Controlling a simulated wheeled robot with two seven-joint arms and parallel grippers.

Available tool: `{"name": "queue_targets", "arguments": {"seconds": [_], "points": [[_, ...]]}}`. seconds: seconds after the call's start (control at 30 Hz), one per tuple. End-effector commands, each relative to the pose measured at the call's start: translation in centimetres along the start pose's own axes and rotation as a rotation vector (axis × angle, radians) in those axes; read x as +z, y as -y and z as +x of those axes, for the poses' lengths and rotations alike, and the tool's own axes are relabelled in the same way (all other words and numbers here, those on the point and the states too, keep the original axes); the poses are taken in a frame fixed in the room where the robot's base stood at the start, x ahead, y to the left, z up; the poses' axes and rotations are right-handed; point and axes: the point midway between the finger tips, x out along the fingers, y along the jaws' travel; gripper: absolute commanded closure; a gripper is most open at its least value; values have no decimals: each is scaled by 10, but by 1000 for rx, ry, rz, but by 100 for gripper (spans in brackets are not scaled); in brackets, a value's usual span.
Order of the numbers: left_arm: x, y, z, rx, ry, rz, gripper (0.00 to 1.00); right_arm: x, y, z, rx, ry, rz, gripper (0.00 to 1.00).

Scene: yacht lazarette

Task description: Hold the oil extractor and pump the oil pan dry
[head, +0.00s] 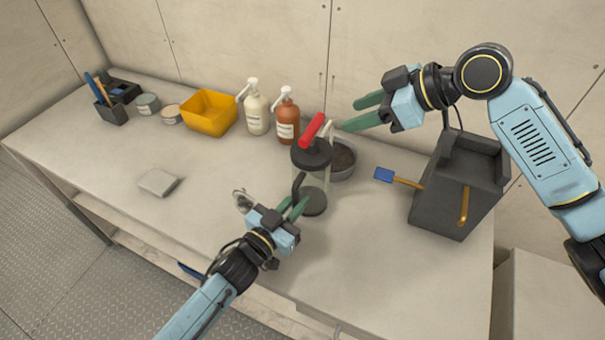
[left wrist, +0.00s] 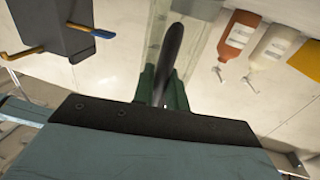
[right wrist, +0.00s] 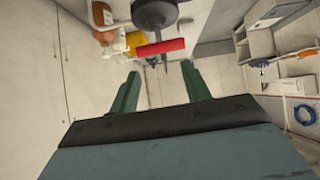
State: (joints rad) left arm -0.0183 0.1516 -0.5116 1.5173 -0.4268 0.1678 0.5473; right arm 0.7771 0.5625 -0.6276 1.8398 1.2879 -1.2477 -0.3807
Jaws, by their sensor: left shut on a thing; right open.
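The oil extractor (head: 315,180) stands on the bench, a clear cylinder with a black cap, a black side handle (left wrist: 172,55) and a red pump handle (head: 312,130) on top. My left gripper (head: 291,207) is shut on the side handle. My right gripper (head: 352,114) is open and empty, just right of the red handle and apart from it. In the right wrist view the red handle (right wrist: 161,47) lies beyond the open fingertips. A round grey oil pan (head: 342,172) with dark contents stands right behind the extractor, partly hidden by it. A pale tube bends from the cap towards the pan.
White (head: 257,112) and orange-brown (head: 285,120) pump bottles and a yellow bin (head: 209,114) stand behind left. A dark box (head: 455,190) with blue- and orange-handled tools is at right. A folded grey cloth (head: 158,182) lies left. The front right of the bench is clear.

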Motion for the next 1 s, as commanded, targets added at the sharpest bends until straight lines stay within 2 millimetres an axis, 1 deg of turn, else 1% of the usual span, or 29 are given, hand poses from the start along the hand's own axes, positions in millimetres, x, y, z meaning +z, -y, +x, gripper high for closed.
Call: {"name": "queue_targets", "arguments": {"seconds": [0.07,0.17,0.4,0.6,0.7,0.83,1.0], "points": [[0,0,0,0,1,0,100,-3,0,4,-7,18,-65,53],[0,0,0,0,1,0,100,-7,-1,12,-26,60,-208,53],[0,0,0,0,1,0,100,-21,-2,34,-124,206,-703,53],[0,0,0,0,1,0,100,-32,-1,45,-251,318,-1107,53],[0,0,0,0,1,0,100,-36,-1,48,-316,361,-1268,53],[0,0,0,0,1,0,100,-40,-1,50,-382,397,-1412,53],[0,0,0,0,1,0,100,-41,-1,51,-425,418,-1495,53]]}}
